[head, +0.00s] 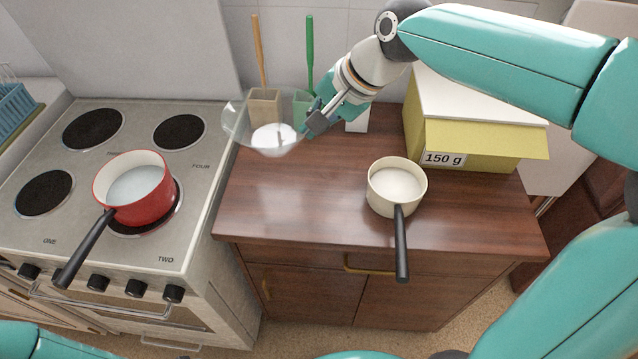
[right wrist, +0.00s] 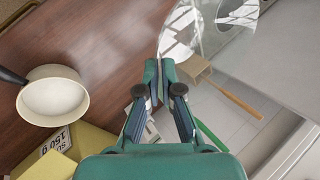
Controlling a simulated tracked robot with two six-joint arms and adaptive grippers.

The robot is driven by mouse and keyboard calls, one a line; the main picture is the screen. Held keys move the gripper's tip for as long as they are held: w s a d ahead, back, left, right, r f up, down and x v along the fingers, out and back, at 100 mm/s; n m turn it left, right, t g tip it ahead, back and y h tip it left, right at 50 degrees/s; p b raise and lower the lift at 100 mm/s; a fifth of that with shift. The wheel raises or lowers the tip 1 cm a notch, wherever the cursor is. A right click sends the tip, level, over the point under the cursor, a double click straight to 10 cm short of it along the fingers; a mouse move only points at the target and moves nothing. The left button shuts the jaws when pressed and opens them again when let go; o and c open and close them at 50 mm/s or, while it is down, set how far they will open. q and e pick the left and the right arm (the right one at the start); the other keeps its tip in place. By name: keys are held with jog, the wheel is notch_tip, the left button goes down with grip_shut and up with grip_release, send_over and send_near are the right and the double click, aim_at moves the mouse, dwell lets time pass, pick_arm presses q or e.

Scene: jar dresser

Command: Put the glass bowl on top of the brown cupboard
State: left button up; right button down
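The clear glass bowl (head: 238,124) has white contents and is near the back left of the brown cupboard (head: 300,205). My right gripper (head: 314,128) is at the bowl's right rim. In the right wrist view, the fingers (right wrist: 160,78) are close together with the rim of the bowl (right wrist: 190,45) between them. The bowl appears held above the cupboard top near its left edge, but its exact height is hard to tell. My left gripper is out of view.
A cream pan (head: 397,187) with white contents stands on the cupboard, its handle over the front edge. A yellow box (head: 470,140) is at the back right. Utensil holders (head: 265,103) stand behind the bowl. A red pan (head: 133,186) sits on the stove (head: 95,240).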

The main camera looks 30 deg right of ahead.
jog(key=shift+a+f+b, duration=0.1)
jog(key=shift+f+b, duration=0.75)
jog(key=shift+f, duration=7.75)
jog(key=shift+f, duration=0.1)
jog(key=c, duration=1.3)
grip_release()
jog(key=shift+s, duration=0.1)
jog(key=v, duration=1.2)
